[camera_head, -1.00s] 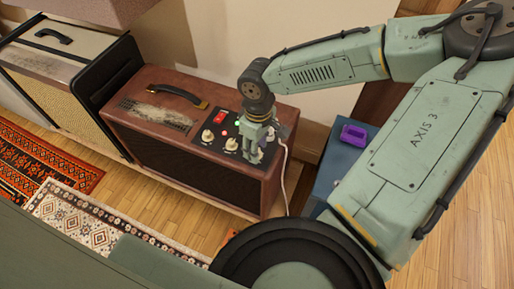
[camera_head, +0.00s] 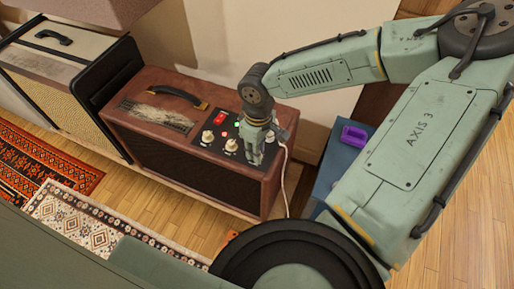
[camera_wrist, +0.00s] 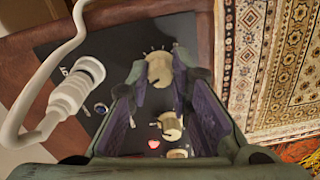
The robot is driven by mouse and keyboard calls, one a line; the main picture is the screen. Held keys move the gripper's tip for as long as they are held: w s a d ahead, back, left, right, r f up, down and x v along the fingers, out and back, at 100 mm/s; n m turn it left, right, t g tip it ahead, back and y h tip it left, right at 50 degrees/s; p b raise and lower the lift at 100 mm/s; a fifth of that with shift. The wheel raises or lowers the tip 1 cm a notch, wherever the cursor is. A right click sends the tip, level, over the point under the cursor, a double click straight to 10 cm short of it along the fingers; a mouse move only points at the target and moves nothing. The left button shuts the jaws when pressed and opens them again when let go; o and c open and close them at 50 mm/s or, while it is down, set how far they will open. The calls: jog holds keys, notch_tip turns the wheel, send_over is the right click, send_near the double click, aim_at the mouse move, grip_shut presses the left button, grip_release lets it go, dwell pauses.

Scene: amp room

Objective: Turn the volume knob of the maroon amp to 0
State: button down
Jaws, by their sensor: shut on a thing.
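The maroon amp (camera_head: 180,165) stands against the wall, with a black control panel (camera_head: 211,152) on the right part of its top. My gripper (camera_head: 254,160) points down at the panel's right end. In the wrist view, my gripper (camera_wrist: 160,72) has its fingertips on either side of a cream knob (camera_wrist: 160,69) and is shut on it. Its label cannot be read, and the fingers hide it in the head view. Two other cream knobs (camera_wrist: 172,126) (camera_wrist: 178,153) show between the fingers, farther along the panel.
A white plug (camera_wrist: 75,88) with a curling cable stands beside the gripped knob. A blue box with a purple object (camera_head: 353,136) is right of the amp. A cream amp (camera_head: 60,75) stands left; rugs lie in front.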

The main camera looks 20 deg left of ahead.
jog(key=shift+r+p, duration=0.1)
jog(key=shift+p, duration=0.25)
jog(key=shift+r+n+p, duration=0.1)
jog(key=shift+n+p, duration=0.55)
jog(key=shift+n, duration=0.05)
jog(key=n+p, duration=0.2)
jog(key=shift+a+p, duration=0.1)
jog(key=shift+p, duration=0.2)
jog(key=n+p, duration=0.2)
jog(key=n, duration=0.2)
jog(key=n+p, duration=0.1)
jog(key=n, duration=0.2)
jog(key=shift+n+p, duration=0.35)
jog(key=shift+n, duration=0.05)
jog(key=n, duration=0.5)
jog(key=shift+f, duration=0.2)
jog(key=n, duration=0.5)
jog(key=shift+n, duration=0.5)
